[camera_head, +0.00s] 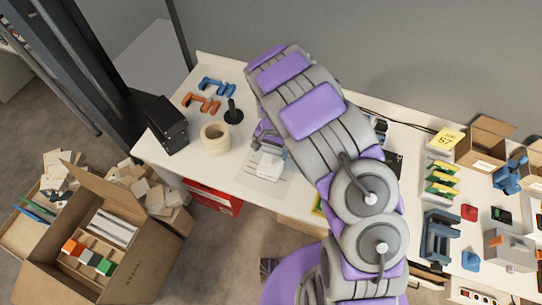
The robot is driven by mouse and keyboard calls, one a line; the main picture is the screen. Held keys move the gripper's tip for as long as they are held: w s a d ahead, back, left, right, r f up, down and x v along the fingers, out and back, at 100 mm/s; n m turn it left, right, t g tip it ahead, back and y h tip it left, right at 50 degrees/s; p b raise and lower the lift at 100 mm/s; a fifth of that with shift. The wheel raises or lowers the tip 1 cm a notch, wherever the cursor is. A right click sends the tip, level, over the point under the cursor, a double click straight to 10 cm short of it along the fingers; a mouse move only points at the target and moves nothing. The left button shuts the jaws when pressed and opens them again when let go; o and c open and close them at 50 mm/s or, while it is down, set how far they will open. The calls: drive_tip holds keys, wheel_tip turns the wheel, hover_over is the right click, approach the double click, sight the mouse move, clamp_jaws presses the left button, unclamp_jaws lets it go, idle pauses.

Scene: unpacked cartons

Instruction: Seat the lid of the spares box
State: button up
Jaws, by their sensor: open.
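My gripper (266,141) reaches down at the far end of my arm, over the white workbench (205,180). It is open. Directly below it is a small white box-like thing (270,164) on a pale sheet (258,184). This may be the spares box, but I cannot tell its lid from its body at this size. I cannot tell whether the gripper touches it. My arm hides part of the bench behind and to the right of the gripper.
Left of the gripper are a tape roll (215,139), a black stand (233,113), orange clamps (201,103), blue clamps (216,86) and a black box (166,124). Open cartons (150,262) stand on the floor at left.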

wheel_tip(320, 180, up, 10)
drive_tip(key=w+p, duration=0.1)
drive_tip(key=shift+w+a+r, duration=0.2)
drive_tip(key=shift+r, duration=0.05)
drive_tip(key=shift+a, duration=0.25)
drive_tip(key=s+d+r, duration=1.2)
drive_tip(key=r, duration=0.2)
drive_tip(key=s+d+r+n+b, duration=0.1)
drive_tip(key=s+d+r+n, duration=0.1)
drive_tip(key=s, duration=0.9)
drive_tip(key=s+d+r+n, duration=0.2)
drive_tip(key=s, duration=0.9)
drive_tip(key=shift+s+b, duration=0.25)
drive_tip(key=shift+b, duration=0.15)
